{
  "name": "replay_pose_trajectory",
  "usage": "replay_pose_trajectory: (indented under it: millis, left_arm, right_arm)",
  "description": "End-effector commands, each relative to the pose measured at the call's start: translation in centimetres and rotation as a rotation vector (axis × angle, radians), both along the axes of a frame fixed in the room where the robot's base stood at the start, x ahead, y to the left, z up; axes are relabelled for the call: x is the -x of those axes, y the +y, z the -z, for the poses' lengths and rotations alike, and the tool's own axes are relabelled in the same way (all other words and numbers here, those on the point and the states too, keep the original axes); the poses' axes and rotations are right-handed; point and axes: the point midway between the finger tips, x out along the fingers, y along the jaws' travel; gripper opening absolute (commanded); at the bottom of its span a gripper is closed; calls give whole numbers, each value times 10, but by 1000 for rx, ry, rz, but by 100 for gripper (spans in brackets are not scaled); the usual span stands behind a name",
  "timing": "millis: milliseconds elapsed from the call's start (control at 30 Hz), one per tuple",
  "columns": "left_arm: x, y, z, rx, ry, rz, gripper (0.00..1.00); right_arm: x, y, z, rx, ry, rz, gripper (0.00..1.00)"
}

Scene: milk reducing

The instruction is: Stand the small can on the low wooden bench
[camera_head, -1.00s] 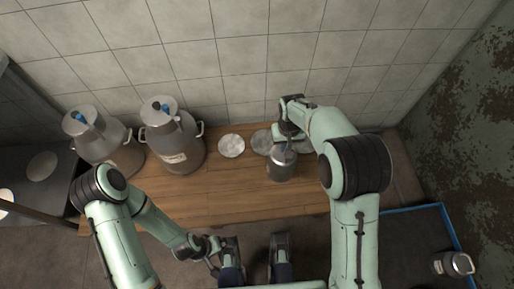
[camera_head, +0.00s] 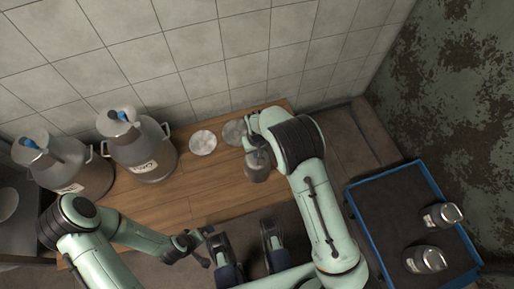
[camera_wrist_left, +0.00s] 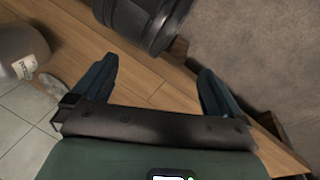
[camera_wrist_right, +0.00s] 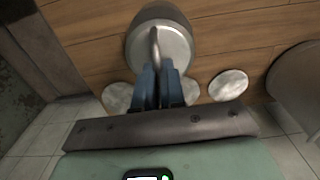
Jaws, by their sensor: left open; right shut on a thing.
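A small grey metal can (camera_head: 257,170) is upright at the front part of the low wooden bench (camera_head: 190,195); I cannot tell whether its base touches the wood. My right gripper (camera_wrist_right: 157,68) is shut on the can's top handle; the can's round top also shows in the right wrist view (camera_wrist_right: 178,45). In the head view my right arm partly hides the can and jaws. My left gripper (camera_wrist_left: 158,70) is empty, its blue fingers wide apart in the left wrist view, with bench and floor beyond.
Two large milk cans (camera_head: 140,155) (camera_head: 75,175) stand at the bench's left. Pale round discs (camera_head: 203,142) (camera_head: 234,132) lie behind the held can. A blue-rimmed tray (camera_head: 360,215) at right holds two more small cans (camera_head: 441,216) (camera_head: 425,260). A tiled wall closes the back.

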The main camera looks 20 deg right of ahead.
Motion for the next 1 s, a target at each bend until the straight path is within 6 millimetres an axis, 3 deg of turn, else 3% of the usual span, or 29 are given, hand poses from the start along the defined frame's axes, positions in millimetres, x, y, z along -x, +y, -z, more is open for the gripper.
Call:
replay_pose_trajectory:
  millis: [333, 767, 867, 1000]
  left_arm:
    - [-16, 8, 12, -20, -41, -17, 100]
    - [-19, 10, 14, -25, -50, -20, 100]
    - [-20, 10, 13, -26, -52, -21, 100]
    - [-20, 10, 13, -26, -52, -21, 100]
  right_arm:
    - [-1, 1, 38, -1, -3, -1, 0]
    - [-1, 0, 43, -1, -4, -1, 0]
    - [0, 0, 45, 0, 0, -1, 32]
    - [0, 0, 45, 0, 0, -1, 35]
